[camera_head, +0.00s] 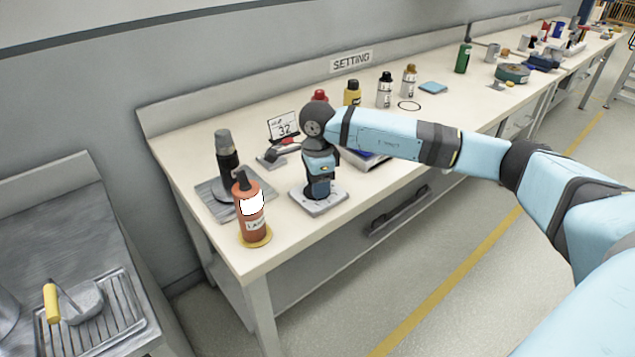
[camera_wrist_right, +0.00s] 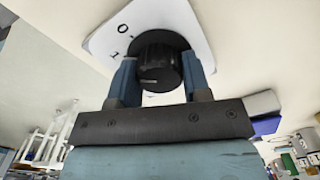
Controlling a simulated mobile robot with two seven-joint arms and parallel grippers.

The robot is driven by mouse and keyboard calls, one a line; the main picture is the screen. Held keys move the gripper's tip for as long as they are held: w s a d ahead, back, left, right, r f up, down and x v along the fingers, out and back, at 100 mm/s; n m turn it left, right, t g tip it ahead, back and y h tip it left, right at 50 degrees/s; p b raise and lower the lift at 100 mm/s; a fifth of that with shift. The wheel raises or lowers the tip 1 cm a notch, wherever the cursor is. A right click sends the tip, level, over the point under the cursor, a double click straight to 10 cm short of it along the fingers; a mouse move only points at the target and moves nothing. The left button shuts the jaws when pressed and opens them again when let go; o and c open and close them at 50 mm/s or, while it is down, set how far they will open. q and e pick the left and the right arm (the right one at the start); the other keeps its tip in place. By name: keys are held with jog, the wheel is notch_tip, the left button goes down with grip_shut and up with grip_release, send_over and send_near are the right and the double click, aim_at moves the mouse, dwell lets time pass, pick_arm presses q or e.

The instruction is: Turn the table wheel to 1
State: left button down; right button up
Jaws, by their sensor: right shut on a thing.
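The table wheel (camera_wrist_right: 158,58) is a dark round knob on a pale plate (camera_wrist_right: 180,17). The plate carries the printed figures 0 and 1, both at the left of the wheel in the right wrist view. In the head view the plate (camera_head: 331,203) lies near the front edge of the bench, and the wheel is hidden by my gripper. My right gripper (camera_head: 319,193) points down over the plate. In the right wrist view its blue fingers (camera_wrist_right: 160,75) are shut on the wheel from both sides. A small light mark shows on the wheel's side. My left gripper is not in view.
An orange bottle (camera_head: 250,224) and a dark upright tool (camera_head: 226,155) stand left of my right gripper. A card reading 32 (camera_head: 284,128) stands behind. Several bottles line the back of the bench below a SETTING sign (camera_head: 351,61). A scale-like item is partly hidden behind my right arm.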

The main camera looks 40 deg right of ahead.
jog(key=o, duration=0.9)
jog(key=shift+o, duration=0.2)
jog(key=shift+r, duration=0.1)
pick_arm(q)
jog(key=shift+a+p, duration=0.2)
jog(key=shift+p, duration=0.9)
pick_arm(e)
notch_tip(320, 180, up, 14)
jog(key=shift+f, duration=0.2)
